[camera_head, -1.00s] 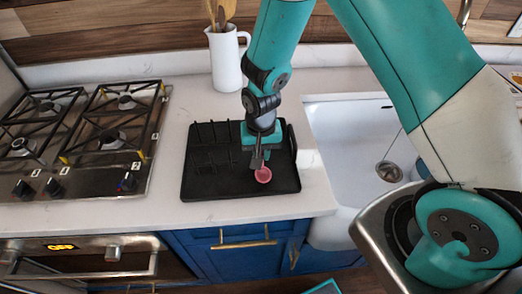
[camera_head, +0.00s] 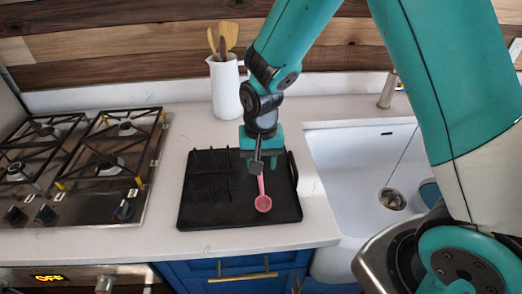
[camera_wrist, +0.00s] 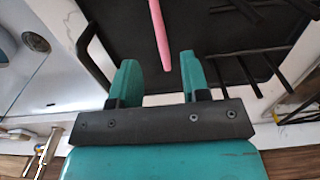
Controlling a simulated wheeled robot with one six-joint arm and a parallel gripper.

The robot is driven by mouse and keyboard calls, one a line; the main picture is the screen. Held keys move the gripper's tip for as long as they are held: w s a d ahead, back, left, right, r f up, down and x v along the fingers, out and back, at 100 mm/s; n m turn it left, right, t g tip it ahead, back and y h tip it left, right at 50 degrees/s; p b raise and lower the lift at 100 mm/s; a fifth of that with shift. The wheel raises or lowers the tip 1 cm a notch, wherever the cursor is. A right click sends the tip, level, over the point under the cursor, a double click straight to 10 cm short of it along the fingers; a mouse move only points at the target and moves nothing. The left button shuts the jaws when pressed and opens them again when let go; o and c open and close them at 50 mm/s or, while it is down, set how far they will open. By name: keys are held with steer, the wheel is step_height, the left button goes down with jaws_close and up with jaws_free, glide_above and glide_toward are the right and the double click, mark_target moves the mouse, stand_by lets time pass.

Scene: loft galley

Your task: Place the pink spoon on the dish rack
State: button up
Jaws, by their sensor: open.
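The pink spoon (camera_head: 263,202) lies on the front, flat part of the black dish rack (camera_head: 225,220), its bowl toward the front edge and its handle pointing back. My gripper (camera_head: 257,169) is over the rack, just behind and above the spoon, and hides part of the handle. In the wrist view my gripper (camera_wrist: 158,62) is open, with two teal fingers apart. The spoon's handle (camera_wrist: 158,30) runs down the picture, its end showing between the fingertips without visible contact. The spoon's bowl is out of the wrist view.
A gas stove (camera_head: 85,165) is to the left of the rack. A white jug (camera_head: 225,90) with wooden utensils stands behind it. A white sink (camera_head: 350,165) is to the right. Black prongs (camera_head: 210,160) rise from the rack's left side. Bare counter surrounds the rack.

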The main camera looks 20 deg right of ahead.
steer(key=s+a+r+n+y, duration=0.2)
steer(key=s+r+n, duration=0.3)
steer(key=s+r, duration=0.4)
steer(key=s+a+r+n+y, duration=0.2)
steer(key=s+r+n, duration=0.3)
steer(key=s+r, duration=0.4)
steer(key=shift+s+a+r+n+b, duration=0.3)
steer(key=shift+s+n, duration=0.1)
steer(key=shift+s, duration=0.45)
steer(key=shift+d, duration=0.2)
